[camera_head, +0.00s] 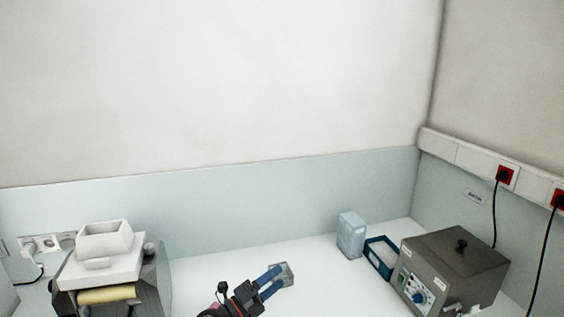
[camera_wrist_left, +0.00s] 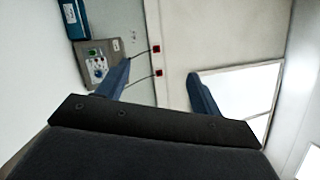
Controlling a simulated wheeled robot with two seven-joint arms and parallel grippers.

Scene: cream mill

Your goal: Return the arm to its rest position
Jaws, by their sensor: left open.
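My left gripper (camera_head: 270,281) reaches in from the bottom of the head view, over the white worktop, with its two blue fingers apart. In the left wrist view its fingers (camera_wrist_left: 158,85) are also spread, with nothing between them. In the head view a small grey object (camera_head: 285,273) shows right by the fingertips; I cannot tell whether they touch. My right gripper is in neither view.
A mill with a white hopper (camera_head: 104,242) stands at the left. At the right are a pale box (camera_head: 351,235), a blue tray (camera_head: 369,243) and a metal bath (camera_head: 455,262) with a lid and knobs. Cables hang from red sockets (camera_head: 505,175). The middle worktop (camera_head: 215,267) is mostly clear.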

